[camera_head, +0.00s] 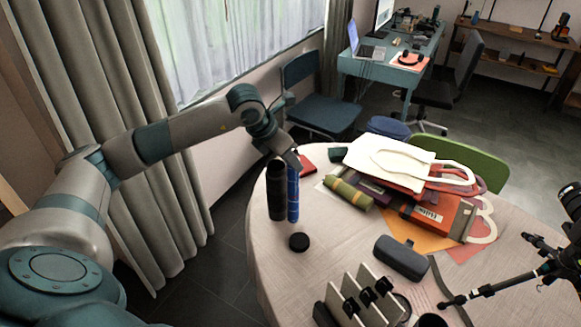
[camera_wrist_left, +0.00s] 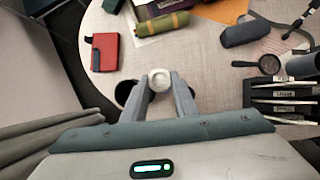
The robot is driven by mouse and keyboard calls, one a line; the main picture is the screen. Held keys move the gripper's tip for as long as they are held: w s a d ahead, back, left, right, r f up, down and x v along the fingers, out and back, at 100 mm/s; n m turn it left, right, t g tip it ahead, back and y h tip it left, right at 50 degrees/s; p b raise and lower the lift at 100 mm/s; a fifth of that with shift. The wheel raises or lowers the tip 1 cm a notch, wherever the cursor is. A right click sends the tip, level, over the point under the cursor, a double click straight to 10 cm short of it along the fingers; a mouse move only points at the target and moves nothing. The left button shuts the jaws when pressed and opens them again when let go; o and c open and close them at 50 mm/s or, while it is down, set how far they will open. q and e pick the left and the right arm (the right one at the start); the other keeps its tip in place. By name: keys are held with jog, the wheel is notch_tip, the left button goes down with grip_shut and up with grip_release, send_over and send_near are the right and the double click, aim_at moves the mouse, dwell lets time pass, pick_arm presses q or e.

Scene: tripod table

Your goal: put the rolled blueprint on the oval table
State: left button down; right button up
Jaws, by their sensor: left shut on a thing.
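The rolled blueprint (camera_head: 293,198) is a slim blue roll standing upright at the left side of the oval table (camera_head: 275,275). My left gripper (camera_head: 292,160) is shut on its top end. In the left wrist view the pale round end of the roll (camera_wrist_left: 159,78) sits between the two fingers. I cannot tell whether its lower end touches the table. A black tube (camera_head: 277,190) stands upright close beside it on the left. A round black cap (camera_head: 299,242) lies in front of it. My right gripper is not in view.
A green roll (camera_head: 348,193), tote bags (camera_head: 395,160) and a red notebook (camera_wrist_left: 104,52) lie behind. A dark case (camera_head: 402,258), an upright rack (camera_head: 362,295) and a black tripod (camera_head: 500,285) are to the right. The table's front left is fairly clear.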

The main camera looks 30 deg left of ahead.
aim_at(288, 166)
pick_arm(q)
notch_tip(288, 166, down, 3)
jog(key=shift+r+p, duration=0.1)
jog(key=shift+p, duration=0.55)
jog(key=shift+f, duration=0.2)
jog(key=shift+f, duration=0.1)
jog(key=c, duration=1.4)
grip_release()
